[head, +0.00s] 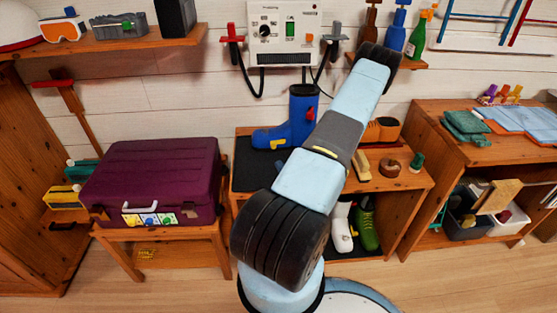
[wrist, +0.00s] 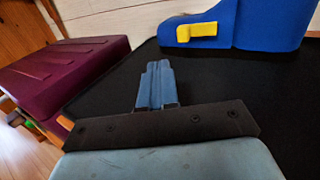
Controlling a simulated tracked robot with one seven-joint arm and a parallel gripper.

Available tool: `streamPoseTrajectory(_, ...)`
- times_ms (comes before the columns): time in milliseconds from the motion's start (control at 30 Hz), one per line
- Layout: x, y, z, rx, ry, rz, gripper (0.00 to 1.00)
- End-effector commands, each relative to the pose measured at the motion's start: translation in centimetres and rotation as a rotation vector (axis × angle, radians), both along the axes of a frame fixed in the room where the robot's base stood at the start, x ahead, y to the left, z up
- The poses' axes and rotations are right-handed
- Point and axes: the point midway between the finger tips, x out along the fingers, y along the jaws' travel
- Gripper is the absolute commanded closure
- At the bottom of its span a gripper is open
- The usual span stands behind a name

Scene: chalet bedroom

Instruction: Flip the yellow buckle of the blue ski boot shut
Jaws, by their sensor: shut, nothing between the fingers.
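The blue ski boot (head: 297,118) stands upright on the dark mat of the wooden bench, toe to the left. In the wrist view the yellow buckle (wrist: 197,34) shows large on the blue boot (wrist: 240,25), at the top right. I cannot tell how far its lever stands open. My gripper (wrist: 156,66) is shut and empty over the black mat, below and left of the buckle and apart from it.
The wooden bench (head: 410,197) also holds a brown shoe (head: 382,130) and a brush (head: 361,165) right of the boot. A purple suitcase (head: 150,175) stands to the left. A white wall unit (head: 285,30) hangs above. The black mat (wrist: 110,85) is clear around my fingers.

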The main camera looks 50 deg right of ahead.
Motion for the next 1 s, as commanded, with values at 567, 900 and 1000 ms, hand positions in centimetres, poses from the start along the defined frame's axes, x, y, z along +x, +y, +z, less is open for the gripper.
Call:
streamPoseTrajectory(567,-4.1,2.7,0.0,0.000,0.000,0.001,1.00)
streamPoseTrajectory(900,-4.1,2.6,0.0,-0.001,0.000,0.000,1.00)
streamPoseTrajectory(1000,-4.1,2.6,0.0,-0.001,0.000,0.000,1.00)
